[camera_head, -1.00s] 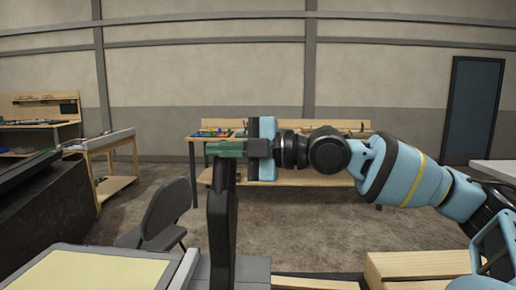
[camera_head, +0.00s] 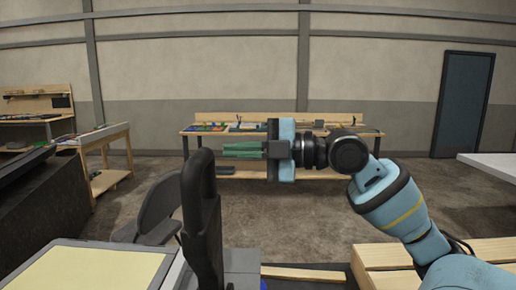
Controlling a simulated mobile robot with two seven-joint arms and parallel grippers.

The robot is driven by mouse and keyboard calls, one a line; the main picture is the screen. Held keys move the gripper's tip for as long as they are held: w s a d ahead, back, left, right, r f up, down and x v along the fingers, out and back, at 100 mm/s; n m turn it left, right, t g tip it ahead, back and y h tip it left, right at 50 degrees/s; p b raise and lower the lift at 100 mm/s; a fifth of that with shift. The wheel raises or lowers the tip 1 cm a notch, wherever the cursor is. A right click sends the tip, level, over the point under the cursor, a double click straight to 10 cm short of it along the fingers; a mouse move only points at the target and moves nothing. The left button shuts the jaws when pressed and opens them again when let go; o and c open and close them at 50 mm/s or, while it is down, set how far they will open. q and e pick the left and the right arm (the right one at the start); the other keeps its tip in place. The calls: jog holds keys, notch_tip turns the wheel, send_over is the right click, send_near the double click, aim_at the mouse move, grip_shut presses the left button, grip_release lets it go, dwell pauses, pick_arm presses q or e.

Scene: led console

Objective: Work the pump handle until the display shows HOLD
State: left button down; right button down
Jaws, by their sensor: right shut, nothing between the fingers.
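The black pump handle (camera_head: 206,228) stands up in the lower middle of the head view, with a looped grip at its top and its lower end near a grey block. My right gripper (camera_head: 232,149) is shut and empty. Its green fingers point left, just above and to the right of the handle's top in the picture, and appear apart from it. A pale yellow panel (camera_head: 88,272) in a grey frame lies at the lower left. I see no readable text on it and cannot tell if it is the display. My left gripper is not in view.
Wooden planks (camera_head: 440,255) lie at the lower right beside the grey block (camera_head: 241,266). A dark chair (camera_head: 158,208) stands behind the panel. A workbench (camera_head: 350,134) with small items stands at the back. A dark bench (camera_head: 38,212) is at the left.

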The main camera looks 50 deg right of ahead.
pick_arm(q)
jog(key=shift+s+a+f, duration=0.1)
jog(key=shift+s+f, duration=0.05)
pick_arm(e)
jog(key=shift+v, duration=1.55)
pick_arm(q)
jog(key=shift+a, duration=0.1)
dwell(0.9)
